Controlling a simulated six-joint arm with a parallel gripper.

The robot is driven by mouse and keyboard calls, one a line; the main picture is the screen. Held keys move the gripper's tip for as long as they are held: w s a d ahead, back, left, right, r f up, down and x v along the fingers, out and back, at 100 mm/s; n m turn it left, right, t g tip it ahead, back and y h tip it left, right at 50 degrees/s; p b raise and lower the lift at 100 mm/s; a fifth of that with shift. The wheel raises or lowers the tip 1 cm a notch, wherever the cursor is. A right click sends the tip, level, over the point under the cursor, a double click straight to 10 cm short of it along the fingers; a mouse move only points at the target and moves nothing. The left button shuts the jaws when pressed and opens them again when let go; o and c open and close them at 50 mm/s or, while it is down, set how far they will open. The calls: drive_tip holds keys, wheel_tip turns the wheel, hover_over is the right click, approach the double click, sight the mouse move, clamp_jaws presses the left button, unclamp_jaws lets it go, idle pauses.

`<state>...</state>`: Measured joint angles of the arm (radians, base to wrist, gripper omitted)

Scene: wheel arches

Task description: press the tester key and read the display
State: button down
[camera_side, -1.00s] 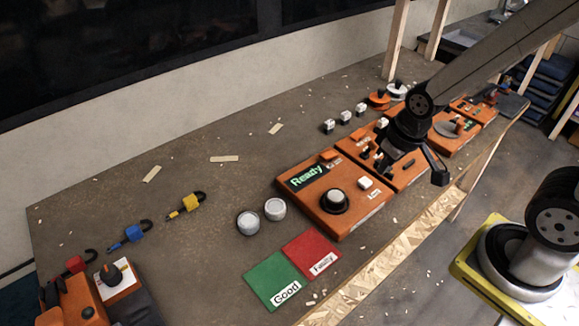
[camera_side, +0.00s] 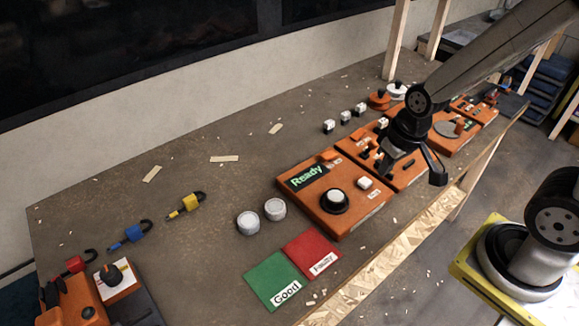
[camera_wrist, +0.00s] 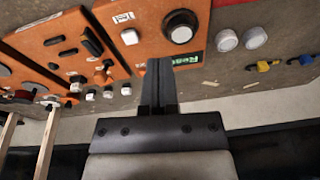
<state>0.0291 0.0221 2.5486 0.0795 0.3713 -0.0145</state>
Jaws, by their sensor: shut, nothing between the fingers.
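The orange tester (camera_side: 318,222) lies on the bench with its display (camera_side: 307,175) reading "Ready" in green. Its white key (camera_side: 364,183) stands up clear of my gripper and also shows in the wrist view (camera_wrist: 129,36). A pale disc (camera_side: 336,196) sits in the tester's round black holder; it also shows in the wrist view (camera_wrist: 181,34). My gripper (camera_side: 381,168) is shut and empty, above the bench close to the key in the side view. In the wrist view, my shut fingers (camera_wrist: 159,66) hide part of the display (camera_wrist: 188,60).
Two pale discs (camera_side: 247,222) (camera_side: 274,208) stand left of the tester. A green "Good" mat (camera_side: 268,275) and a red "Faulty" mat (camera_side: 310,248) lie in front. Other orange panels (camera_side: 407,176) adjoin on the right. Padlocks (camera_side: 188,204) lie at left.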

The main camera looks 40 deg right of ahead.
drive_tip(key=m, duration=0.2)
drive_tip(key=m+t+y, duration=0.5)
drive_tip(key=m+y, duration=0.1)
drive_tip(key=m, duration=1)
hover_over(369, 180)
drive_tip(key=shift+a+f, duration=0.1)
drive_tip(key=shift+f, duration=1.2)
drive_tip(key=shift+f+g, duration=0.15)
drive_tip(key=shift+g, duration=0.15)
drive_tip(key=shift+f, duration=4.25)
